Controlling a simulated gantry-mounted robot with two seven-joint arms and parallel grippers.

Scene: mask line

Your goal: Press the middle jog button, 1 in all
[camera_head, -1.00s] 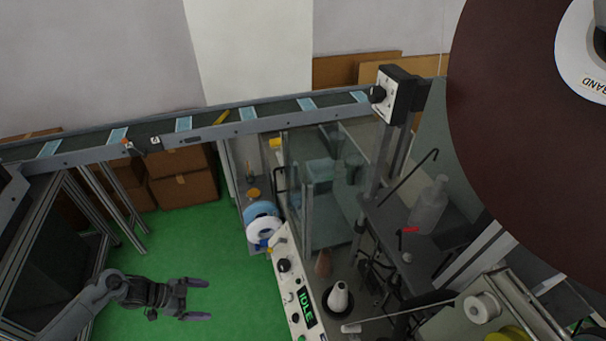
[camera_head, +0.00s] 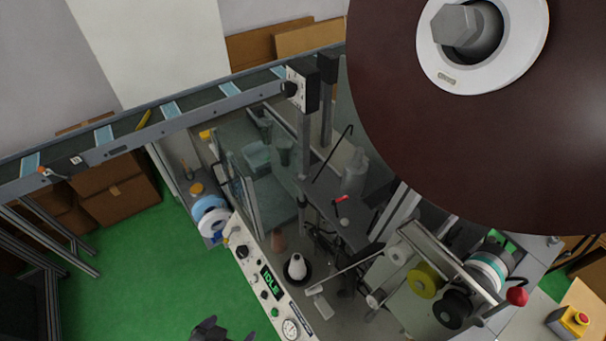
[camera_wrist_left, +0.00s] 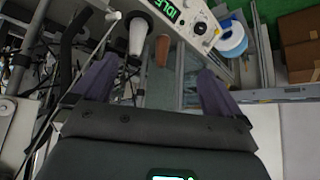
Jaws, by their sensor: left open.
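The cream control panel (camera_head: 251,263) stands in the lower middle of the head view, with a green IDLE display (camera_head: 270,283), knobs, small buttons and a round gauge (camera_head: 290,328). Which button is the middle jog button I cannot tell at this size. My left gripper (camera_head: 210,325) shows only in part at the bottom edge, left of the panel and apart from it. In the left wrist view its two fingers (camera_wrist_left: 158,78) are spread and empty, with part of the panel (camera_wrist_left: 196,22) and the IDLE display beyond them. My right gripper is not in view.
A large dark red reel (camera_head: 470,140) fills the upper right. A conveyor (camera_head: 150,125) crosses the back. A white cone (camera_head: 297,268) stands right of the panel, with machine rods and spools beyond. A red-topped emergency button (camera_head: 572,322) is at lower right. Green floor lies open at left.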

